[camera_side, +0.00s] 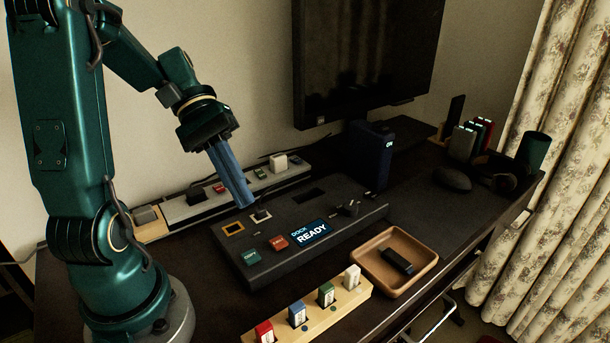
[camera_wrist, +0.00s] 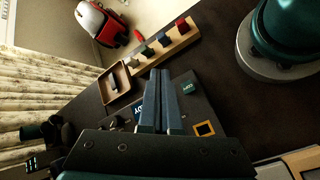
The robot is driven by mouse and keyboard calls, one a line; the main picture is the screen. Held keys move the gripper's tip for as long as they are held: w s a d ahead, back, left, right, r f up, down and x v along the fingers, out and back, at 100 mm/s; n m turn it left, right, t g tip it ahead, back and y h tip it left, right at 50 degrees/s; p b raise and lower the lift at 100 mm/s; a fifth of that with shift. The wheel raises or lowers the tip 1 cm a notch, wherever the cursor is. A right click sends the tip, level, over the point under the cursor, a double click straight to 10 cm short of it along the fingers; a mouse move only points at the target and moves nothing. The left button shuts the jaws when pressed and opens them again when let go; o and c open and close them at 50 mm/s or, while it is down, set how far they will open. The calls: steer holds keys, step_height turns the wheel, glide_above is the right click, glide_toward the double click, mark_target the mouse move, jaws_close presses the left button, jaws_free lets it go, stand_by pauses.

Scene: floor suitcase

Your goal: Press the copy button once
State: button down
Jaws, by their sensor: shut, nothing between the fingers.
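The copy button (camera_side: 251,257) is a green square key at the front left of the dark dock (camera_side: 262,277); it also shows in the wrist view (camera_wrist: 188,87), to the right of my fingertips. A red button (camera_side: 278,243) sits beside it. The dock's screen (camera_side: 310,233) reads "DOCK READY"; in the wrist view my fingers partly cover it. My gripper (camera_side: 246,205) is shut and empty, its blue fingers pointing down over the back left of the dock, behind and apart from the buttons. The wrist view (camera_wrist: 160,73) shows the fingers side by side.
A wooden rack (camera_side: 344,306) with several coloured sticks stands in front. A wooden tray (camera_side: 366,256) holds a black stick (camera_side: 396,262). A power strip (camera_side: 205,206) lies behind, and a dark blue box (camera_side: 371,160) stands at the back.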

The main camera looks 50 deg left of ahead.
mark_target(248, 251)
steer(key=shift+f, duration=4.4)
steer(key=shift+f, duration=0.1)
steer(key=shift+f, duration=0.3)
steer(key=shift+f, duration=0.4)
steer(key=shift+r, duration=0.85)
step_height(248, 251, up, 5)
